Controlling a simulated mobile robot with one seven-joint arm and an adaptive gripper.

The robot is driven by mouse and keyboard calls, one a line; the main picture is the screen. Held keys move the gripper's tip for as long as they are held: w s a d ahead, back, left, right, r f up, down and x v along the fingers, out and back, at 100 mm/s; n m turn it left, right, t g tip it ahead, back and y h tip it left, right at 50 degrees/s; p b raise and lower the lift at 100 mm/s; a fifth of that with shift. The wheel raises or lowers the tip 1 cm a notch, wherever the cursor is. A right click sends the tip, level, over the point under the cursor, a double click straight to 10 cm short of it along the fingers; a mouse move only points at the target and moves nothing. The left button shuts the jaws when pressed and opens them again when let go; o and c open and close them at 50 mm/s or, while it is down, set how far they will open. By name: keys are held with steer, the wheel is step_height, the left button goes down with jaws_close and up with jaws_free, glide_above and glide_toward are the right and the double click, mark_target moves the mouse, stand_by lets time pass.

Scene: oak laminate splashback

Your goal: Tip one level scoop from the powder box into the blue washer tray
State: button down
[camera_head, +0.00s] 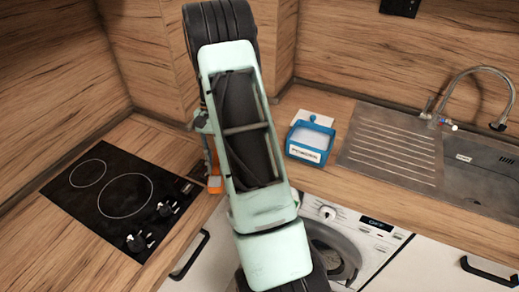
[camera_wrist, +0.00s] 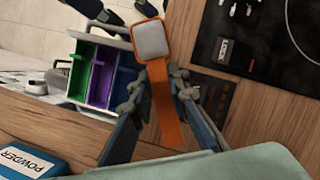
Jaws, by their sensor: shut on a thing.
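My gripper (camera_wrist: 160,95) is shut on the orange handle of the scoop (camera_wrist: 163,108). The scoop's square head holds white powder (camera_wrist: 151,39) with a flat surface. In the wrist view the washer drawer shows green, purple and blue compartments; the blue tray (camera_wrist: 124,80) is the one nearest the scoop. The scoop head appears just beside and past its upper right corner; its height above the drawer is unclear. The powder box (camera_head: 306,142) stands open on the counter, and its label shows in the wrist view (camera_wrist: 27,162). My arm hides the drawer in the head view.
The washer (camera_head: 345,240) is under the counter. A black hob (camera_head: 124,198) with knobs lies left of my arm. A ribbed drainer (camera_head: 393,145), sink and tap are on the right. A white item (camera_head: 313,118) stands behind the powder box. Wooden walls close the corner.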

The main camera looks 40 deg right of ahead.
steer(key=s+d+m, duration=0.1)
steer(key=d+m, duration=0.1)
steer(key=d, duration=0.3)
steer(key=s+d+f+m+t, duration=0.1)
steer(key=s+d+m, duration=0.1)
steer(key=d, duration=0.3)
steer(key=s+d+m+t+y+p, duration=0.1)
steer(key=d+m, duration=0.1)
steer(key=d, duration=0.3)
steer(key=shift+s+d+f+m, duration=0.2)
steer(key=shift+f+m, duration=0.05)
steer(key=shift+m, duration=0.15)
steer(key=f+h+b, duration=0.1)
steer(key=b, duration=0.1)
steer(key=t+h+b, duration=0.1)
steer(key=b, duration=0.1)
steer(key=shift+s+a+f, duration=0.1)
steer(key=shift+a+f, duration=0.25)
steer(key=s+a+r+t+h+b, duration=0.1)
steer(key=a+t+h+b, duration=0.1)
steer(key=a+h+b, duration=0.2)
steer(key=s+a+r+t+h+b, duration=0.1)
steer(key=s+a+t+h+b, duration=0.1)
steer(key=a+h+b, duration=0.3)
steer(key=t+h+b, duration=0.1)
steer(key=h+b, duration=0.3)
steer(key=h, duration=0.4)
steer(key=shift+r, duration=0.35)
stand_by(0.4)
